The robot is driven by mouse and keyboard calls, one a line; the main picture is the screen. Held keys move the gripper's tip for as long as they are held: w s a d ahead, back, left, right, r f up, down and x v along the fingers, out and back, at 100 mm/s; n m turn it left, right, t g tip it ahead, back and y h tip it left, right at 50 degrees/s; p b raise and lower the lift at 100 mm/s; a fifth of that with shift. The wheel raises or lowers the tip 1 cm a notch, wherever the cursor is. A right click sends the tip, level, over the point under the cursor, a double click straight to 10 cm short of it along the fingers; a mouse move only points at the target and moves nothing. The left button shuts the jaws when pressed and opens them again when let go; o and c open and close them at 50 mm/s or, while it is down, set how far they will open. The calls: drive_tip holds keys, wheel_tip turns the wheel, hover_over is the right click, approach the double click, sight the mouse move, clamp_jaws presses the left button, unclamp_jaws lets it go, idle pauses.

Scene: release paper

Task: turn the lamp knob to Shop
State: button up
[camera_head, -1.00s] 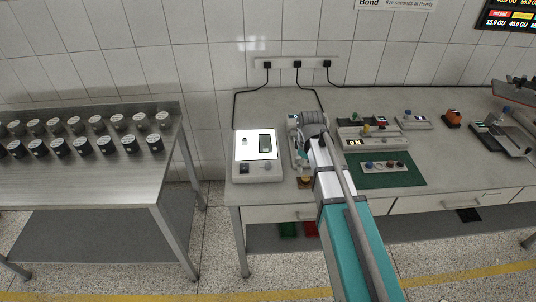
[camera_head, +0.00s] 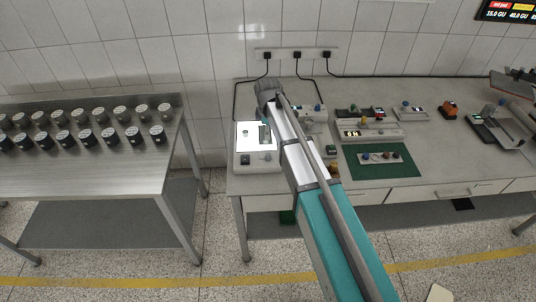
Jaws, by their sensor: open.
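A white box with a brightly lit top (camera_head: 250,134) stands near the left end of the workbench; it looks like the lamp unit. A small grey knob (camera_head: 268,157) shows on its front face, with a dark switch to its left. The knob's marking is too small to read.
The grey workbench (camera_head: 440,150) carries a green mat (camera_head: 400,172) with a small button box, and several instruments to the right. A steel table (camera_head: 100,170) with rows of dark jars stands at left. A socket strip (camera_head: 297,54) is on the wall.

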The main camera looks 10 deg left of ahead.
sight(268, 154)
drive_tip(key=shift+f, duration=0.15)
drive_tip(key=f+b, duration=1.3)
drive_tip(key=shift+w+f+b, duration=0.2)
drive_tip(key=shift+w+b, duration=0.1)
drive_tip(key=shift+w, duration=0.05)
idle(0.4)
clamp_jaws()
idle(0.5)
